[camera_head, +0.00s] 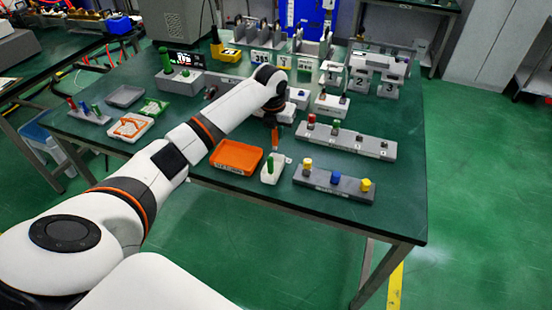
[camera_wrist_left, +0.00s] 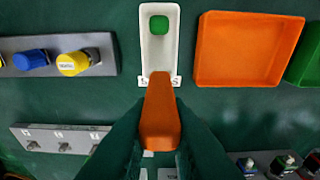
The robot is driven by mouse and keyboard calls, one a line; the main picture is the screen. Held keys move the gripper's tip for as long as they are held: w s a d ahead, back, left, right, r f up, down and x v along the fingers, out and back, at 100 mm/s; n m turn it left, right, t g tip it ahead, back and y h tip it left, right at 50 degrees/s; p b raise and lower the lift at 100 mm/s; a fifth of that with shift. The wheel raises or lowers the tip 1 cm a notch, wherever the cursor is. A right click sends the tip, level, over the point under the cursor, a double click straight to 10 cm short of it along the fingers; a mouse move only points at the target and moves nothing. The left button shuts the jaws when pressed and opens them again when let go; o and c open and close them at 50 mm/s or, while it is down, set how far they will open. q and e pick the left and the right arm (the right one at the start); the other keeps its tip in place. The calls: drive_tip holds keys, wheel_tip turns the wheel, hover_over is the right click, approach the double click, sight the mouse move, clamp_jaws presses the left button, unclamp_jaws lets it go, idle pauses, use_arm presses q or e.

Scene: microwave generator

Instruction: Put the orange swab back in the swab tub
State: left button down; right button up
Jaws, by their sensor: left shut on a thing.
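The orange swab (camera_wrist_left: 160,118) is between the fingers of my left gripper (camera_wrist_left: 158,125), which is shut on it. In the head view the orange swab (camera_head: 275,138) hangs below my left gripper (camera_head: 270,118), pointing down. The swab tub (camera_head: 278,174) is a narrow white tub with a green swab (camera_head: 270,163) standing in it. In the left wrist view the tub (camera_wrist_left: 158,63) lies straight ahead of the swab, whose tip overlaps the tub's labelled near edge. Whether they touch cannot be told. My right gripper is not in view.
An orange tray (camera_head: 236,157) is beside the tub. A grey block with yellow and blue knobs (camera_head: 333,184) is on its other side. Another grey rack (camera_head: 345,141) with coloured caps stands behind. Bare green table (camera_head: 225,183) lies in front.

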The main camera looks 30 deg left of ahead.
sight(274, 133)
use_arm(q)
drive_tip(key=shift+s+f+p+x, duration=0.1)
drive_tip(key=shift+s+x, duration=0.2)
drive_tip(key=shift+x, duration=0.95)
drive_tip(key=shift+s+f+p+x, duration=0.15)
drive_tip(key=shift+s+x, duration=0.1)
drive_tip(key=shift+x, duration=1.05)
drive_tip(key=shift+s+r+p+x, duration=0.1)
drive_tip(key=shift+s+x, duration=0.2)
drive_tip(key=shift+x, duration=0.95)
drive_tip(key=shift+d+f, duration=0.15)
drive_tip(key=shift+d, duration=0.1)
drive_tip(key=c, duration=1.4)
unclamp_jaws()
drive_tip(key=v, duration=1.2)
drive_tip(key=shift+w, duration=0.1)
